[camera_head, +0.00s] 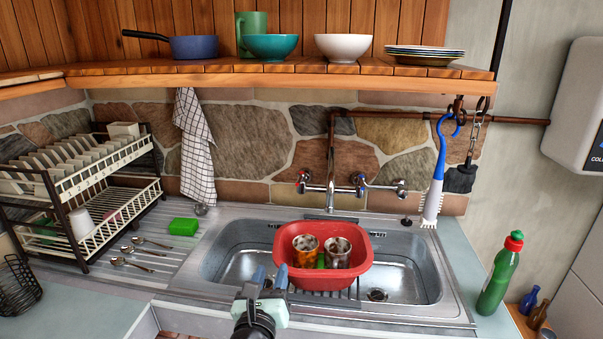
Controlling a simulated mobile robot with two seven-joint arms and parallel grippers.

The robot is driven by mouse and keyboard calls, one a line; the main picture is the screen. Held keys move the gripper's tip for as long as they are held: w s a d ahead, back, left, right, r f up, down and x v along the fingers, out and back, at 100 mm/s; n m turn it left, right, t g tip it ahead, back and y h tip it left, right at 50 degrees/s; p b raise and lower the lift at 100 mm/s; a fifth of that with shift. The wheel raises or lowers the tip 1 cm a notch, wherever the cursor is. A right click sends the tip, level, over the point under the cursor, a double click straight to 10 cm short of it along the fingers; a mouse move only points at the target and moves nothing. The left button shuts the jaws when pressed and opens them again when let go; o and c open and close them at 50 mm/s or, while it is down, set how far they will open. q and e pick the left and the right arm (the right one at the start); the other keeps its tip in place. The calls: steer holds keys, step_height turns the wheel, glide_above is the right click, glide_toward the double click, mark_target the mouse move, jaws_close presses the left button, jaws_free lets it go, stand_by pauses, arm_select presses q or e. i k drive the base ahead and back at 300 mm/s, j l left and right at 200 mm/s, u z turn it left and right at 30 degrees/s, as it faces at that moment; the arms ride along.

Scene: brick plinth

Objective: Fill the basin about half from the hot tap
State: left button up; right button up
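The red basin (322,283) stands in the steel sink (222,258), under the tap's spout (330,192). Two stained cups, the left one (305,250) and the right one (337,252), are in the basin with something green between them. No stream of water shows. The left tap handle (303,181) has a reddish mark; the right tap handle (359,181) is blue. My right gripper (270,276) is at the front left of the basin, fingers apart with nothing seen between them. Whether it touches the rim is unclear. My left gripper is out of view.
A dish rack (85,195) stands on the left, near several spoons (140,254) and a green sponge (184,226). A blue-handled brush (437,175) hangs right of the taps. A green bottle (499,276) stands on the right. A shelf (280,83) with crockery overhangs the wall.

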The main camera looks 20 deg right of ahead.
mark_target(300, 175)
steer(key=i+l, duration=0.25)
steer(key=i, duration=0.2)
steer(key=i+l, duration=0.25)
steer(key=i, duration=0.2)
